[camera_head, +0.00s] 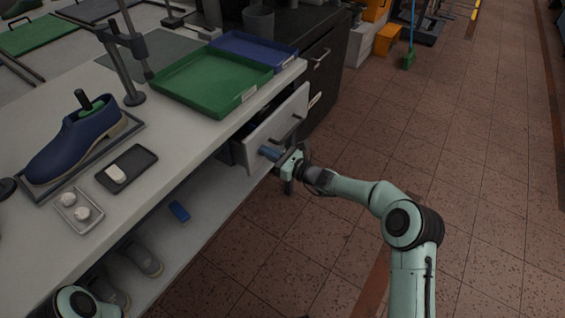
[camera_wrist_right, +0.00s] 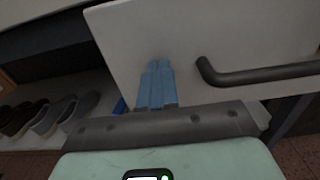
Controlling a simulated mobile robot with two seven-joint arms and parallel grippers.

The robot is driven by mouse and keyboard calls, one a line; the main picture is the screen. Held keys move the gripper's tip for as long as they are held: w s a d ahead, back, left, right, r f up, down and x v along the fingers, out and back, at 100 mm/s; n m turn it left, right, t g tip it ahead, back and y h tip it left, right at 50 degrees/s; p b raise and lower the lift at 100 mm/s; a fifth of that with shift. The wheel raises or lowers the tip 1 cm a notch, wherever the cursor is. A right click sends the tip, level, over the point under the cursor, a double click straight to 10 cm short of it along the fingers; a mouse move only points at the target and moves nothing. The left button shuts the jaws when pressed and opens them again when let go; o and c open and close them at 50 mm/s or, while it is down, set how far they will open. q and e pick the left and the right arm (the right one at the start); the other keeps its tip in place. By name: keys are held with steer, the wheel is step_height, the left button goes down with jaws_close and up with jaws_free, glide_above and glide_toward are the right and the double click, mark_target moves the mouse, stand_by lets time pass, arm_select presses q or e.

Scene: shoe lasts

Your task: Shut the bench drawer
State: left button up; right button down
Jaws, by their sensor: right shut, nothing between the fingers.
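The bench drawer (camera_head: 272,128) stands partly open under the end of the white bench top, with a dark gap behind its pale front. It has a dark bar handle (camera_wrist_right: 260,76); the front panel (camera_wrist_right: 150,30) fills much of the right wrist view. My right gripper (camera_head: 265,152) is shut and empty, its blue fingers at the lower left part of the drawer front. In the wrist view the fingertips (camera_wrist_right: 157,66) lie against or just before the panel, left of the handle; I cannot tell if they touch. My left gripper is out of view.
Green (camera_head: 212,82) and blue (camera_head: 252,50) trays sit on the bench top above the drawer. A blue shoe (camera_head: 75,142) stands farther left. Grey shoes (camera_head: 143,258) and a blue block (camera_head: 179,211) are on the lower shelf.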

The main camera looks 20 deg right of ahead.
mark_target(256, 147)
steer(key=b+x, duration=0.1)
steer(key=x, duration=0.3)
steer(key=shift+f+b, duration=0.15)
steer(key=shift+b, duration=0.15)
steer(key=shift+w+a, duration=0.25)
steer(key=shift+w+a+b, duration=0.35)
steer(key=shift+w+b, duration=0.05)
steer(key=shift+r, duration=0.25)
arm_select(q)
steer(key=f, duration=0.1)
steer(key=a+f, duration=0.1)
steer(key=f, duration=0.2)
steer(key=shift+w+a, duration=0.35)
